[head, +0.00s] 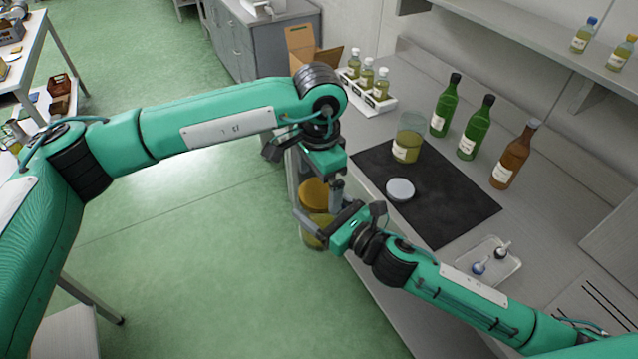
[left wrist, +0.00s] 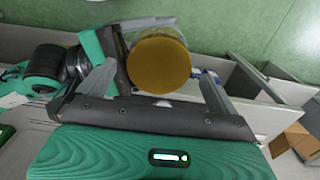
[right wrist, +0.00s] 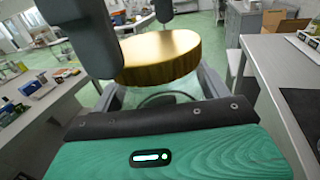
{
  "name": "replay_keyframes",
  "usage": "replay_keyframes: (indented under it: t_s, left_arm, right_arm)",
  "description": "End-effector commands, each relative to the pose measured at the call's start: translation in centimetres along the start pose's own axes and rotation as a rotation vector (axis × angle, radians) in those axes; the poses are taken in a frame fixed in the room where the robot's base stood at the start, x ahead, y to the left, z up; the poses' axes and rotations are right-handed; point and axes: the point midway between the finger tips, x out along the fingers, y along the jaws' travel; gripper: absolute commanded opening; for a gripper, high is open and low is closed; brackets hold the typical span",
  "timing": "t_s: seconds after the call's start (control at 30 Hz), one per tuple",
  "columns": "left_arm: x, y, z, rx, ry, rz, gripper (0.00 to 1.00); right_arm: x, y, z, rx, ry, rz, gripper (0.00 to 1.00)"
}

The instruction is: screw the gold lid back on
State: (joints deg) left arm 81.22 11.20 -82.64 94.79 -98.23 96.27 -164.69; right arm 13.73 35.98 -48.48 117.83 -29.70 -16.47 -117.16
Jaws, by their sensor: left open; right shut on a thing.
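The gold lid (head: 314,191) sits on top of a glass jar (head: 314,236) with yellowish contents, held off the worktop's front edge above the floor. My right gripper (head: 322,226) is shut around the jar below the lid. My left gripper (head: 325,188) points down at the lid from above and is open. In the left wrist view the gold lid (left wrist: 159,65) lies between and beyond the spread fingers. In the right wrist view the lid (right wrist: 160,57) shows side on, with a left finger close to it. I cannot tell whether it is threaded on.
A black mat (head: 455,205) on the worktop bears a beaker (head: 408,146) and a pale round lid (head: 400,189). Green bottles (head: 446,104) and a brown bottle (head: 515,155) stand behind. A small tray (head: 487,263) lies right. The floor (head: 190,260) at left is clear.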

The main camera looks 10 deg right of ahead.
Motion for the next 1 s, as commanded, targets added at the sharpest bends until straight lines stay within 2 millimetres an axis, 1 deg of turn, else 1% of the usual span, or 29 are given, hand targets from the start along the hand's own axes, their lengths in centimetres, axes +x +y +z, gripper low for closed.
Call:
replay_keyframes:
  t_s: [0.03, 0.1, 0.2, 0.5, 0.63, 0.77, 1.0]
  left_arm:
    - [-0.9, 0.0, 0.0, 0.001, 0.002, -0.002, 0.96]
    - [-1.8, 0.0, -0.1, 0.001, 0.002, -0.002, 0.96]
    - [-2.8, 0.0, 0.0, 0.001, 0.001, -0.001, 0.96]
    - [-2.9, 0.0, 0.0, -0.001, 0.0, 0.0, 0.95]
    - [-2.9, 0.0, 0.0, -0.042, 0.001, 0.0, 0.95]
    - [-3.0, 0.0, 0.0, -0.169, 0.001, 0.0, 0.95]
    - [-3.3, 0.0, -0.1, -0.547, 0.001, 0.001, 0.95]
  right_arm:
    - [0.0, 0.0, 0.2, -0.001, -0.003, 0.001, 0.13]
    - [0.0, 0.0, 0.2, -0.001, -0.004, 0.001, 0.13]
    - [0.0, 0.0, 0.2, -0.001, -0.004, 0.001, 0.13]
    - [0.0, 0.0, 0.2, -0.001, -0.004, 0.001, 0.13]
    - [0.0, 0.0, 0.2, -0.001, -0.004, 0.001, 0.13]
    - [0.0, 0.0, 0.2, -0.001, -0.004, 0.001, 0.13]
    - [0.0, 0.0, 0.2, -0.001, -0.004, 0.001, 0.13]
